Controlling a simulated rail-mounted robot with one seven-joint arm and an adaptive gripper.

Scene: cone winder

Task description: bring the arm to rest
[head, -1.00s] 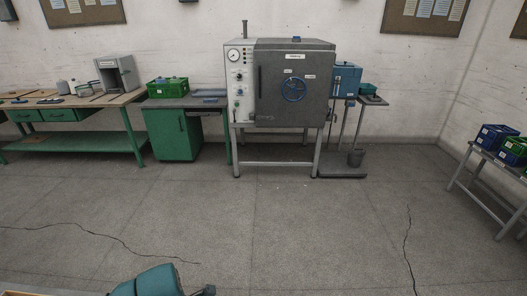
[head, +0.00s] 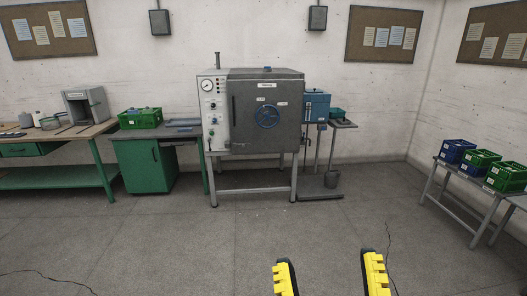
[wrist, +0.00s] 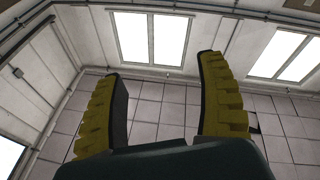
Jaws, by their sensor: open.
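My gripper (head: 328,272) shows at the bottom of the head view, right of centre. Its two yellow ridged fingers with dark edges point up in the picture and stand well apart. Nothing is between them. In the wrist view my gripper (wrist: 165,95) is also open and empty, with the dark gripper body at the bottom. The gripper touches nothing that I can see. The rest of my arm is out of the head view.
A grey machine (head: 266,110) with a blue handwheel stands at the back wall. A green cabinet (head: 148,166) and a workbench (head: 60,140) are on the left. A table (head: 462,205) with green and blue crates is at the right. The floor (head: 220,245) between is clear.

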